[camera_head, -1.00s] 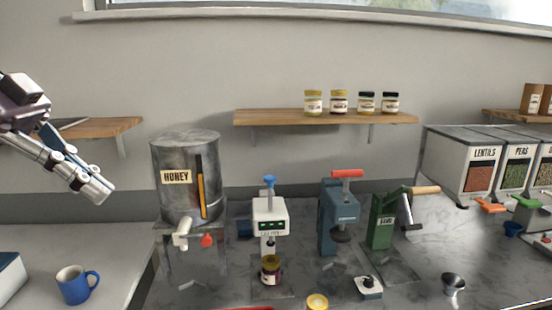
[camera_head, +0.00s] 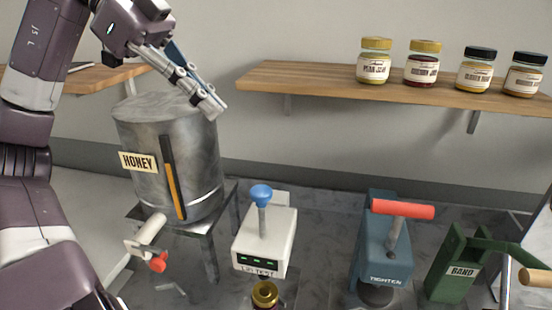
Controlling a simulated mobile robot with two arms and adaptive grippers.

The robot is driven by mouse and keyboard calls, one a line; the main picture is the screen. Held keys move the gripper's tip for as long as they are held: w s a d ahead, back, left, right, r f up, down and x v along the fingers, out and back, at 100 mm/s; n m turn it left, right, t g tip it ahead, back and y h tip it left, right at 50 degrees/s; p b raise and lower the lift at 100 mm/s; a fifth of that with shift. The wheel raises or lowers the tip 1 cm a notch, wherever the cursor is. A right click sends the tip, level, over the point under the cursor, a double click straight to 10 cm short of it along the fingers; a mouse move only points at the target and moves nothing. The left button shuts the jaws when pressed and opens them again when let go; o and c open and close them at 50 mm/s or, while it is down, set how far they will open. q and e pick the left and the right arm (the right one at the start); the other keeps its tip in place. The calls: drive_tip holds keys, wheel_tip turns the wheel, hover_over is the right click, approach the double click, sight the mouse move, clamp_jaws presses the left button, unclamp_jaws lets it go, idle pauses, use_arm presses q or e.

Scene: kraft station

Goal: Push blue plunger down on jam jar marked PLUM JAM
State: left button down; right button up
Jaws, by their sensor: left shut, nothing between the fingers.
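The blue plunger (camera_head: 261,195) stands raised on a thin rod on top of the white lid-test device (camera_head: 264,240). A jar with a gold lid (camera_head: 265,294) sits below the device; only its top shows at the lower picture edge, and its label is out of view. My left gripper (camera_head: 213,108) is shut and empty, in front of the honey tank's top right, up and left of the blue plunger and apart from it. My right gripper is not in view.
The honey tank (camera_head: 150,165) stands on a stand at left. A blue tighten press (camera_head: 383,262) with a red handle and a green band device (camera_head: 455,268) stand to the right. A wall shelf (camera_head: 330,80) holds several jars.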

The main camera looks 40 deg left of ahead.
use_arm(q)
drive_tip(key=p, duration=0.3)
hover_over(270, 192)
drive_tip(key=s+a, duration=0.1)
drive_tip(key=a, duration=0.1)
drive_tip(key=f, duration=0.7)
drive_tip(key=shift+s+a+f, duration=0.1)
drive_tip(key=shift+s+f, duration=0.05)
drive_tip(key=shift+s, duration=0.05)
wheel_tip(270, 192, down, 2)
drive_tip(key=shift+f, duration=0.2)
drive_tip(key=shift+a+f, duration=0.15)
drive_tip(key=shift+f, duration=0.6)
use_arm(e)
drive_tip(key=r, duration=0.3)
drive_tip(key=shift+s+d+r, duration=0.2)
use_arm(q)
drive_tip(key=shift+w+f, duration=0.1)
